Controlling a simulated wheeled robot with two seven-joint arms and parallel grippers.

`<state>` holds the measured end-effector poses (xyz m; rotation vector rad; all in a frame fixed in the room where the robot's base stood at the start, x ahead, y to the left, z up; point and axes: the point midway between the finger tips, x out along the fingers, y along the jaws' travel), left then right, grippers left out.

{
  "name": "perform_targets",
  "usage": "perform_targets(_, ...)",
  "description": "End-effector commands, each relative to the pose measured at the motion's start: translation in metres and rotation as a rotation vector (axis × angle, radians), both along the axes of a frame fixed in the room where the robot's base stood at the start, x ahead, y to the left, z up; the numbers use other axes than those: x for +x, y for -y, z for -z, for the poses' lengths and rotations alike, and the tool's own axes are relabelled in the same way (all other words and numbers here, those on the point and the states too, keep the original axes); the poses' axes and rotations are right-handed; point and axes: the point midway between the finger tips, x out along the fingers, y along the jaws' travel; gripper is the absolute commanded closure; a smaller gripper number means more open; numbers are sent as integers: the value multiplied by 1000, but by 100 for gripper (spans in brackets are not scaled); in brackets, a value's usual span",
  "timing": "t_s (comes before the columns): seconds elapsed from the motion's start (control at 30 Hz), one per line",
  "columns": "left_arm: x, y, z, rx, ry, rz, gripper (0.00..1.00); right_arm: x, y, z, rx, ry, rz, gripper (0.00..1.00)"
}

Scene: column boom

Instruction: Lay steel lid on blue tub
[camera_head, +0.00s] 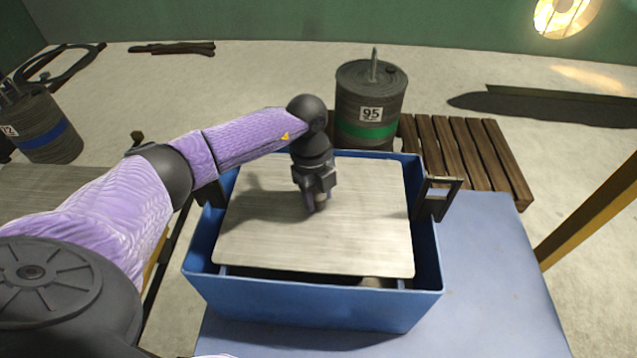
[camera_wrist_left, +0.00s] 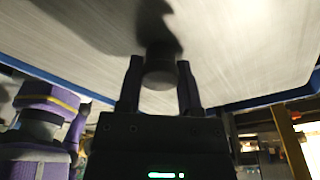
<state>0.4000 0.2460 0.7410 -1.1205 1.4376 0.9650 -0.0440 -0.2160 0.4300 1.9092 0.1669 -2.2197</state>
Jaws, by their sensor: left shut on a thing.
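The steel lid (camera_head: 365,235) is a flat, brushed plate over the opening of the blue tub (camera_head: 310,303) in the head view. Dark gaps show along its front and right edges, and I cannot tell whether it rests on the tub or hangs just over it. My left gripper (camera_head: 317,207) is above the lid's middle, shut on its knob. My right gripper does not show.
The tub stands on a blue table (camera_head: 490,270), with bare room at its right. A dark handle (camera_head: 437,198) sticks up at the tub's right side. Behind are a drum marked 95 (camera_head: 371,105) and a wooden pallet (camera_head: 470,150). A yellow post (camera_head: 590,215) stands at the right.

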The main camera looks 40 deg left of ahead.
Motion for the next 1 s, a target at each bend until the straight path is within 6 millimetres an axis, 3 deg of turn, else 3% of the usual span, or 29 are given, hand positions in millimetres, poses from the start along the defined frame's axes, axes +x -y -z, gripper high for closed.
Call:
perform_targets(0.6,1,0,3,-1,4,0,100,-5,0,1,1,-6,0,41)
perform_targets(0.63,1,0,3,-1,4,0,53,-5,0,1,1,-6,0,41)
perform_targets(0.7,1,0,3,-1,4,0,38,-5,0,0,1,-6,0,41)
perform_targets(0.83,0,0,3,-1,2,1,14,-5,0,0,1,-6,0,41)
perform_targets(1.0,0,0,5,0,-2,1,14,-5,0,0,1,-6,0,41)
